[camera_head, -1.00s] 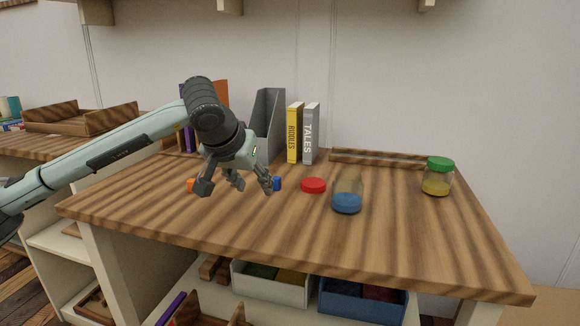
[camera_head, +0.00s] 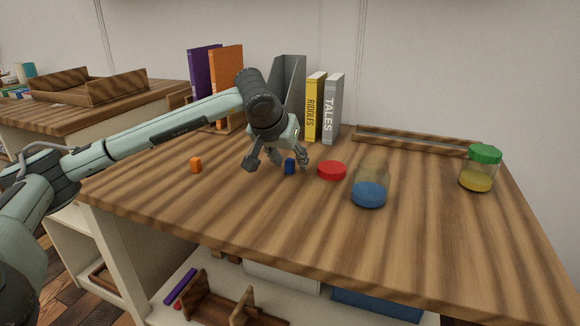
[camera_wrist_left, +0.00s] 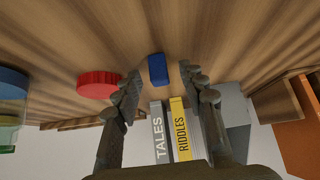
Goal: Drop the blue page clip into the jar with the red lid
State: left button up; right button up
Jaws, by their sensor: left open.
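The blue page clip (camera_head: 290,166) stands on the wooden desk top. My left gripper (camera_head: 276,163) is open and empty just above the desk, close to the clip. In the left wrist view the clip (camera_wrist_left: 158,69) shows between and just beyond the open fingertips (camera_wrist_left: 161,76). The red lid (camera_head: 332,170) lies flat on the desk to the right of the clip; it also shows in the wrist view (camera_wrist_left: 98,85). A clear open jar with blue contents (camera_head: 369,193) stands right of the red lid. My right gripper is not in view.
A small orange block (camera_head: 196,165) lies left of the gripper. A jar with a green lid (camera_head: 484,154) stands at the right. Yellow (camera_head: 315,105) and grey (camera_head: 333,108) books and a grey file holder (camera_head: 290,72) stand behind. The front of the desk is clear.

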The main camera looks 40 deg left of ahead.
aim_at(290, 159)
pick_arm(q)
jog(key=shift+w+a+f, duration=0.1)
jog(key=shift+w+f, duration=0.1)
jog(key=shift+f, duration=0.05)
jog(key=shift+c, duration=0.6)
jog(key=c, duration=0.8)
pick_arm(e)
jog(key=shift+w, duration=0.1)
pick_arm(q)
jog(key=shift+r, duration=0.1)
jog(key=shift+r, duration=0.5)
notch_tip(290, 159, up, 3)
jog(key=shift+f, duration=0.1)
jog(key=s+a+r, duration=0.5)
jog(key=a+r, duration=0.2)
jog(key=a, duration=0.3)
jog(key=shift+a, duration=0.3)
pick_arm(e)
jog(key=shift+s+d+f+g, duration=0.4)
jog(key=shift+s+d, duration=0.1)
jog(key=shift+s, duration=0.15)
pick_arm(q)
jog(key=shift+w, duration=0.1)
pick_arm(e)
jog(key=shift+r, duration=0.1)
